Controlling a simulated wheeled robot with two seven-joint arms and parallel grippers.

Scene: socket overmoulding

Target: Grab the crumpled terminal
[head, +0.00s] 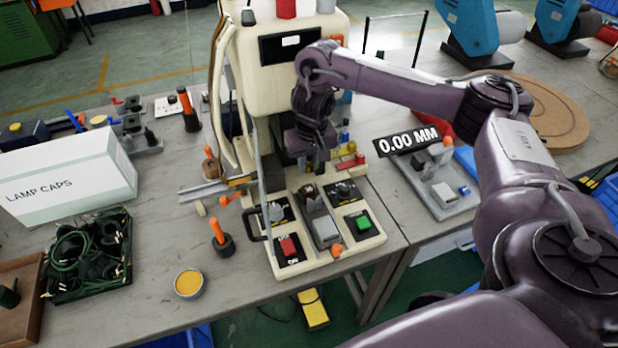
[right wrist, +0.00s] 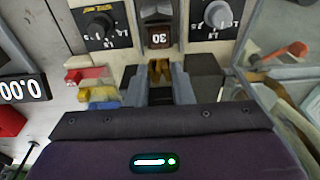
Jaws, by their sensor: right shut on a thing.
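In the head view my right gripper (head: 316,163) points down at the front of the cream press machine (head: 262,115), above its control base. In the right wrist view the gripper's two grey fingers (right wrist: 160,82) are closed on a small brass-coloured piece (right wrist: 160,69), which looks like the terminal. It is too small to tell how crumpled it is. In the head view the piece is hidden by the gripper and the machine. My left gripper is not in view.
The control base has dials, a red button (head: 289,246) and a green button (head: 363,224). Red, yellow and blue blocks (head: 350,160) lie right of the gripper. A gauge stand (head: 440,190) is farther right. A lamp caps box (head: 70,180) and a crate of wired parts (head: 125,270) stand left.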

